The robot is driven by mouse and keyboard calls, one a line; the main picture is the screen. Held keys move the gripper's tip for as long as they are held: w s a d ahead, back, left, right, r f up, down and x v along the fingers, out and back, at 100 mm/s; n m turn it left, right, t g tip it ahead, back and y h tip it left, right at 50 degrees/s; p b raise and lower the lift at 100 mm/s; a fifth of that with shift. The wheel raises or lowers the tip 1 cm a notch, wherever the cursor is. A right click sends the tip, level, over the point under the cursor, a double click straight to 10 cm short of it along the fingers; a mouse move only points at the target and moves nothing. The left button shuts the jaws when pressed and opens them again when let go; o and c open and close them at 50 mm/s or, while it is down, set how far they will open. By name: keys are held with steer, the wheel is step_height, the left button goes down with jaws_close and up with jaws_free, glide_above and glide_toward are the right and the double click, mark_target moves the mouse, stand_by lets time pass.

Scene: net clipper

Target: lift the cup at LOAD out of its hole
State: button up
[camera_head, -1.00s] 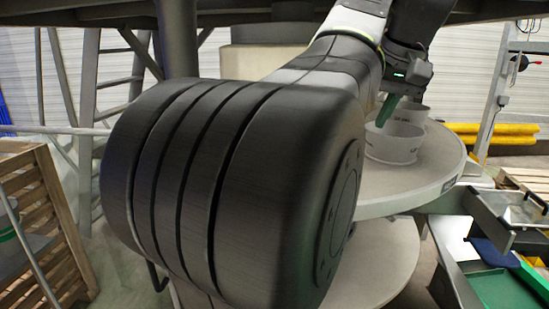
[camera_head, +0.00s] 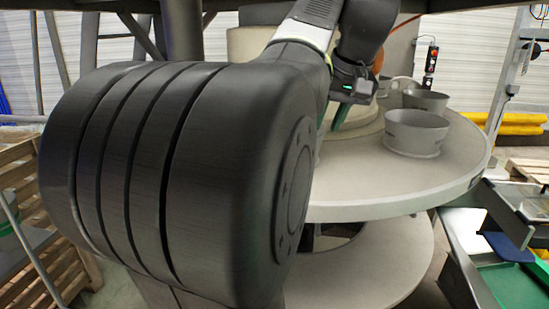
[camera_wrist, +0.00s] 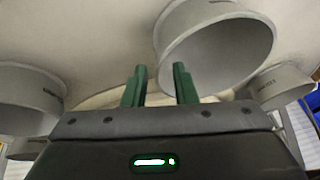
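Several grey cups stand on the round pale table (camera_head: 365,190). The front cup (camera_head: 414,138) is nearest the small dark label (camera_head: 475,182) on the table's edge; I cannot read the label here. My gripper (camera_head: 341,116) is to the left of the front cup, apart from it, its green fingers pointing down, partly hidden behind my arm. In the wrist view my gripper (camera_wrist: 161,82) has its two fingers spread with nothing between them. A cup (camera_wrist: 222,50) lies just beyond the right finger. The holes under the cups are hidden.
Two more cups, a middle one (camera_head: 425,99) and a back one (camera_head: 386,86), stand close behind the front cup. A pale central column (camera_head: 250,45) rises at the back. A lower round shelf (camera_head: 370,270) is underneath. A green tray (camera_head: 510,290) is at right.

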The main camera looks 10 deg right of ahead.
steer(key=x, duration=0.7)
steer(key=shift+f, duration=0.2)
jaws_close()
